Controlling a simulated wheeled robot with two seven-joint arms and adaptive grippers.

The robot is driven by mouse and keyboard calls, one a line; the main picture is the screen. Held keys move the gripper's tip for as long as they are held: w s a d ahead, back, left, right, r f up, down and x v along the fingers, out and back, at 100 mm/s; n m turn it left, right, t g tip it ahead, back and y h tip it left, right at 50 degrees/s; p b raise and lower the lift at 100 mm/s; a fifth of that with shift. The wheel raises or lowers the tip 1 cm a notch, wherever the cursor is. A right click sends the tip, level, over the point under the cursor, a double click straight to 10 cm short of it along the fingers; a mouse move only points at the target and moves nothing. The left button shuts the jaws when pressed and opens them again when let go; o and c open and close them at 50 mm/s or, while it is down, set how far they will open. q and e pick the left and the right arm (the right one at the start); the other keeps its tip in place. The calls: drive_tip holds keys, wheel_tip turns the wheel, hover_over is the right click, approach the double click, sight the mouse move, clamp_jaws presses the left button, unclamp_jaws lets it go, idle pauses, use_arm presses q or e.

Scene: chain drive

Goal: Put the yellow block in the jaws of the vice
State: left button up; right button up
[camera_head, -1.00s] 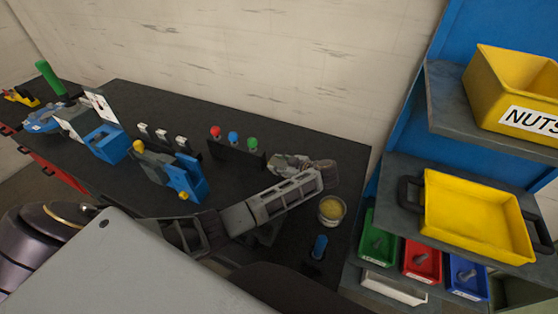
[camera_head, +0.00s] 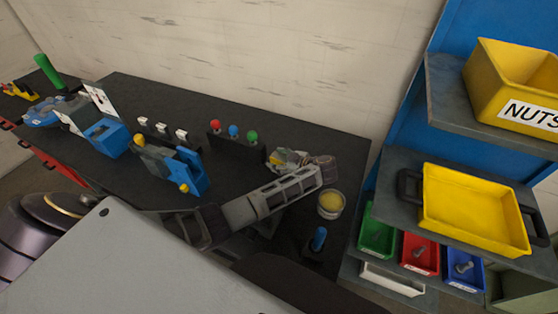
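The vice (camera_head: 190,174) looks to be the blue and grey device with yellow knobs on the black bench, left of centre. My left gripper (camera_head: 284,159) is at the end of the grey slotted arm link, right of the vice and well apart from it, pointing left. A small yellow patch (camera_head: 287,155) shows at its fingers. It may be the yellow block, but it is too small and partly covered to be sure. Whether the fingers are closed on it cannot be told. My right gripper is not in view.
Behind the gripper stands a rack with red, blue and green knobs (camera_head: 233,132). A tub with yellow contents (camera_head: 331,204) and a blue-topped peg (camera_head: 319,238) are near the bench's right end. A blue box (camera_head: 107,138) stands left of the vice. Shelves with a yellow tray (camera_head: 475,210) are right.

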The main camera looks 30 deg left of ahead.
sight(280, 161)
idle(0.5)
use_arm(q)
drive_tip(key=shift+f+b, duration=0.15)
drive_tip(key=shift+b, duration=0.4)
drive_tip(key=shift+p+v, duration=0.8)
drive_tip(key=shift+v, duration=0.35)
drive_tip(key=shift+s+d+r+p, duration=0.45)
drive_tip(key=shift+d+r+p, duration=0.4)
drive_tip(key=shift+p, duration=0.35)
drive_tip(key=shift+s+d+r+p, duration=0.15)
drive_tip(key=shift+d+r+p, duration=0.05)
drive_tip(key=shift+d+p, duration=0.25)
drive_tip(key=v, duration=0.8)
drive_tip(key=shift+p, duration=0.3)
drive_tip(key=shift+d, duration=0.1)
